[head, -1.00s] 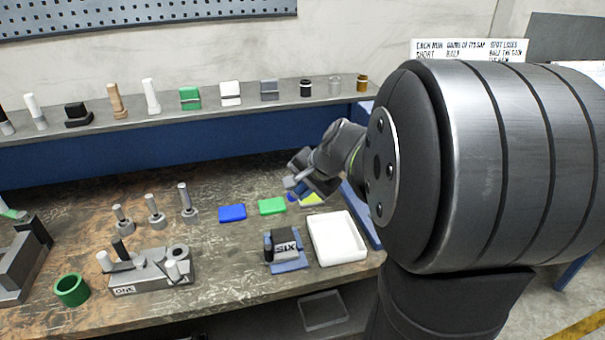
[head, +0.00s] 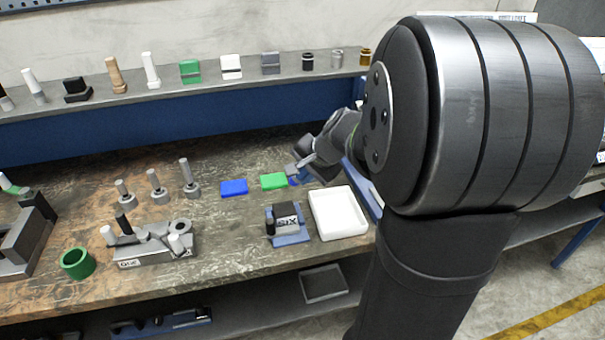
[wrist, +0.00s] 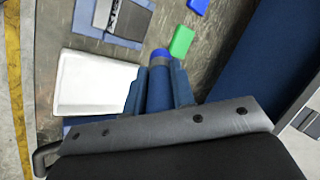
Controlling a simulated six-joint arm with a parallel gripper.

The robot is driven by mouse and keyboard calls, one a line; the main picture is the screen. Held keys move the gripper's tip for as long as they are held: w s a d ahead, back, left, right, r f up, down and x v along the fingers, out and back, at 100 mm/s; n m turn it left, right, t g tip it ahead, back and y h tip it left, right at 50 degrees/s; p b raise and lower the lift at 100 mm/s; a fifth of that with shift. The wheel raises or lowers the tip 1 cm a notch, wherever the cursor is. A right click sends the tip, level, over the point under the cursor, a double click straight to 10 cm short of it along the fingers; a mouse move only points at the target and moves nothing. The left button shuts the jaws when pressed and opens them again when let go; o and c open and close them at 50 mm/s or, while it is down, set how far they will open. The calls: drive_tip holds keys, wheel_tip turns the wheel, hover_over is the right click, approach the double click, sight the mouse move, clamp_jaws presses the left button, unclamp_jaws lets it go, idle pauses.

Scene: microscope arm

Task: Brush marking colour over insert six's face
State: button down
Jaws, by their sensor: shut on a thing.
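The dark insert marked SIX (head: 287,215) sits on a small blue mat (head: 292,240) on the bench. The insert also shows at the top edge of the wrist view (wrist: 118,14), cut off by the frame. My gripper (head: 298,178) is beyond the white tray, behind and slightly right of the insert, and apart from it. In the wrist view its fingers (wrist: 160,85) are shut on a blue-ended tool (wrist: 161,54), whose rounded blue end points towards the bench between insert and green pad. Most of the tool is hidden by the fingers.
The white tray (head: 348,229) stands right of the insert. A green pad (head: 273,181) and a blue pad (head: 233,187) lie behind it. Upright pegs (head: 154,186) and a fixture marked ONE (head: 150,255) stand left. Bare bench lies between fixture and insert.

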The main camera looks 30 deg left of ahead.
drive_tip(key=shift+f, duration=3.45)
drive_tip(key=shift+s+a+f, duration=0.4)
drive_tip(key=shift+f, duration=0.1)
drive_tip(key=shift+s+a, duration=1.9)
drive_tip(key=shift+w+d, duration=2.25)
drive_tip(key=shift+d, duration=0.2)
drive_tip(key=shift+s+d, duration=0.15)
drive_tip(key=shift+s, duration=0.25)
drive_tip(key=shift+s+a, duration=2.15)
drive_tip(key=shift+a, duration=0.15)
drive_tip(key=shift+w+d, duration=2.2)
drive_tip(key=shift+w+d+r, duration=0.1)
drive_tip(key=shift+w+d, duration=0.05)
drive_tip(key=shift+r, duration=3.95)
